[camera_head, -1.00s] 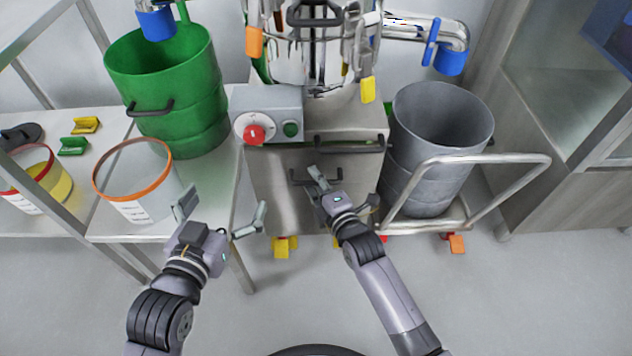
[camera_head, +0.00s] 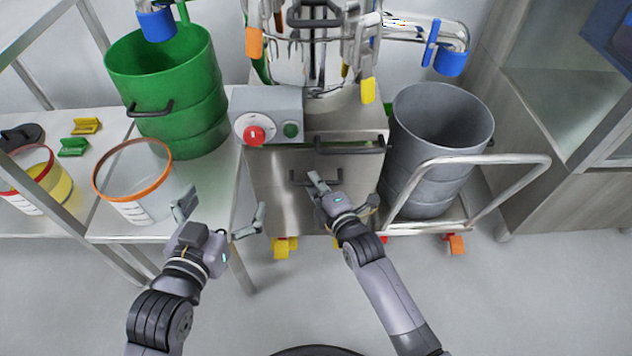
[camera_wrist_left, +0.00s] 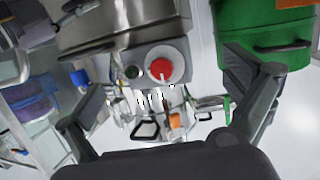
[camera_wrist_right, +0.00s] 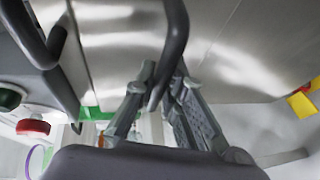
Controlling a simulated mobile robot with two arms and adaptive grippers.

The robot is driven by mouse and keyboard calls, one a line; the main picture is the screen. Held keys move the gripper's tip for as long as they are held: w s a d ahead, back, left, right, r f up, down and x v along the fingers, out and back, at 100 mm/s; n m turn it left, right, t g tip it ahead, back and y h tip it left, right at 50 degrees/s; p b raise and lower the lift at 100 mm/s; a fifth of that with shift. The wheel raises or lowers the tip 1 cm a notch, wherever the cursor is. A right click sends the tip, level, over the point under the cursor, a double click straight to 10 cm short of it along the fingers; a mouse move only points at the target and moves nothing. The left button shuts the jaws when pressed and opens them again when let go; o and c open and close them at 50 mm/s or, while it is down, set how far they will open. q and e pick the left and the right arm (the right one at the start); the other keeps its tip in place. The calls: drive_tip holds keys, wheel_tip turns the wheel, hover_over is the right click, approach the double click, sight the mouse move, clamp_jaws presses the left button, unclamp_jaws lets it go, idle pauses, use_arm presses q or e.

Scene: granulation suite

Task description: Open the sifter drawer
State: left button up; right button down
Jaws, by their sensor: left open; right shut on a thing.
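The sifter is the steel machine in the middle of the head view, with a steel drawer front (camera_head: 275,195) low on it. A dark bar handle (camera_head: 300,180) is on this front. My right gripper (camera_head: 328,188) is at that handle. In the right wrist view the dark handle (camera_wrist_right: 172,50) passes between the fingers of my right gripper (camera_wrist_right: 160,82), which are shut on it. Whether the drawer stands out at all, I cannot tell. My left gripper (camera_head: 222,210) is open and empty, left of the sifter, by the side table.
Another dark handle (camera_head: 350,149) sits above the drawer. A control box (camera_head: 268,103) has a red knob (camera_head: 254,134). A grey bin (camera_head: 440,140) on a railed cart (camera_head: 510,160) stands right. A green drum (camera_head: 170,75) and clear tub (camera_head: 135,185) are on the left table. Floor in front is free.

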idle(0.3)
drive_tip(key=shift+s, duration=0.15)
use_arm(q)
drive_tip(key=s+a+f+g+y+p, duration=0.2)
drive_tip(key=s+a+f+g+p, duration=0.1)
drive_tip(key=s+f+g, duration=0.4)
drive_tip(key=s+a+f+g+y+p, duration=0.1)
drive_tip(key=s+a+f+g+p, duration=0.25)
drive_tip(key=s, duration=0.55)
wheel_tip(320, 180, down, 18)
drive_tip(key=g+p, duration=0.2)
drive_tip(key=p, duration=0.3)
drive_tip(key=shift+s+d, duration=0.3)
drive_tip(key=shift+d, duration=0.1)
use_arm(e)
drive_tip(key=s, duration=2.8)
drive_tip(key=shift+s, duration=0.15)
